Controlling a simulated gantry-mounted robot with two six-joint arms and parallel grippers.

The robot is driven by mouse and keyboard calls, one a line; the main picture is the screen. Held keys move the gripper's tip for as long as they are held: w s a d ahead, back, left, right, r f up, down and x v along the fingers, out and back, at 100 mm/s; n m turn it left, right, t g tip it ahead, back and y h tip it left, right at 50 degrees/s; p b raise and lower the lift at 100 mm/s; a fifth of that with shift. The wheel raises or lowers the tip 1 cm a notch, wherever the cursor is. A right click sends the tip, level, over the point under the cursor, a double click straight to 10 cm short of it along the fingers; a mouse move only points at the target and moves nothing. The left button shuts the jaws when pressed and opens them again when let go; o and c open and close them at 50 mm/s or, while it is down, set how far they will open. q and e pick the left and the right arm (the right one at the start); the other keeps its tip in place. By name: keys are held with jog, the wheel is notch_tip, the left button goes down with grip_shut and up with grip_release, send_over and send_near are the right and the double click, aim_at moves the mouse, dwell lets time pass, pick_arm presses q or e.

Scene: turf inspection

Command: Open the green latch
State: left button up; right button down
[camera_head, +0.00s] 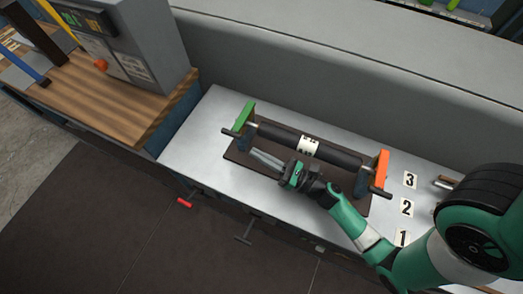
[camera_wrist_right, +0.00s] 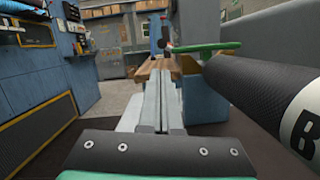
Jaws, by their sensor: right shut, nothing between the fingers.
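The green latch (camera_head: 244,115) sits at the left end of a black roller (camera_head: 340,157) on a dark base plate. In the right wrist view the green latch (camera_wrist_right: 212,47) shows ahead and to the right of the fingers, reaching over a blue bracket (camera_wrist_right: 192,98). My right gripper (camera_head: 258,158) is shut and empty, just in front of the roller. Its fingers point toward the green-latch end but are apart from the latch. In the right wrist view the closed fingers (camera_wrist_right: 156,100) lie side by side. My left gripper is not in view.
An orange latch (camera_head: 380,164) stands at the roller's right end, near my right arm. Number cards (camera_head: 410,180) lie on the bench to the right. A grey wall runs behind the bench. The bench (camera_head: 203,140) is clear left of the roller.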

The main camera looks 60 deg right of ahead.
aim_at(242, 119)
jog(key=x, duration=0.7)
jog(key=shift+s, duration=0.1)
jog(key=shift+r+m+p, duration=0.35)
jog(key=shift+m+p, duration=0.05)
